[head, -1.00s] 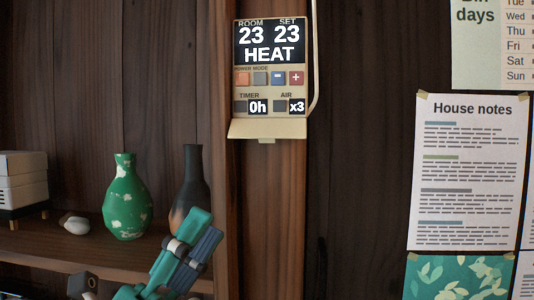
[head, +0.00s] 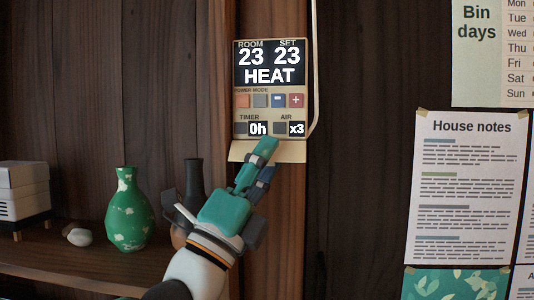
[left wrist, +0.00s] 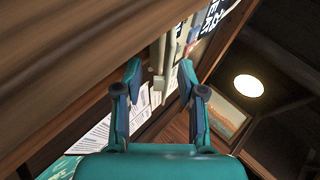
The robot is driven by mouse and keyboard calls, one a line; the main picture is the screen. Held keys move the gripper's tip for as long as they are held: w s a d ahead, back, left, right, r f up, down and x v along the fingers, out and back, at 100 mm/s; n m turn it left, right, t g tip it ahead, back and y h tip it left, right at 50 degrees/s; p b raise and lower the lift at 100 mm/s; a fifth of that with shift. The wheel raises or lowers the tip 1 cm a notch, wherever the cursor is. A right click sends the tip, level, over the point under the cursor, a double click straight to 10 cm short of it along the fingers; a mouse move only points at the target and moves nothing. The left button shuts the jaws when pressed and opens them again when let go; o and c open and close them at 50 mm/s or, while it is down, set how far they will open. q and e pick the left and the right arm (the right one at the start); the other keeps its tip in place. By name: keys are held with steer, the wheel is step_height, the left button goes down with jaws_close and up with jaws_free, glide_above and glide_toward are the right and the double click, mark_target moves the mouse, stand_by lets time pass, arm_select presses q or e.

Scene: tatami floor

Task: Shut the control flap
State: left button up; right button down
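The beige wall control panel (head: 270,90) shows HEAT, with ROOM and SET both at 23. Its control flap (head: 293,152) is open, sticking out from the panel's bottom edge, and the buttons are exposed. My left gripper (head: 265,158) is in front of the flap and hides its middle in the head view. In the left wrist view the fingers (left wrist: 160,70) are apart, with a beige tab, likely the flap's, (left wrist: 158,88) showing between them. I cannot tell whether they touch the flap. My right gripper is in neither view.
A wooden shelf (head: 80,262) at left holds a green vase (head: 127,215), a dark vase (head: 194,178) partly behind my arm, and a white box (head: 22,190). A cable runs beside the panel. House notes (head: 465,185) hang at right.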

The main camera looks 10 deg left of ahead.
arm_select(q)
steer(key=shift+w+d+r, duration=0.1)
steer(key=shift+r, duration=0.05)
jaws_close()
steer(key=shift+r+n+y, duration=0.1)
steer(key=shift+n+y, duration=0.3)
steer(key=shift+s+r+n+g+y+p, duration=0.25)
steer(key=shift+n+g+y+p, duration=0.2)
steer(key=shift+y+p, duration=0.2)
steer(key=n+g+y+p, duration=0.1)
steer(key=y+p, duration=0.1)
steer(key=p, duration=0.5)
steer(key=n+g+y+p, duration=0.1)
steer(key=n+g+p, duration=0.1)
steer(key=p, duration=0.4)
steer(key=shift+s+r+n+y+p, duration=0.2)
steer(key=shift+s+n+y+p, duration=0.05)
steer(key=shift+s+y+p, duration=0.15)
steer(key=shift+f, duration=0.1)
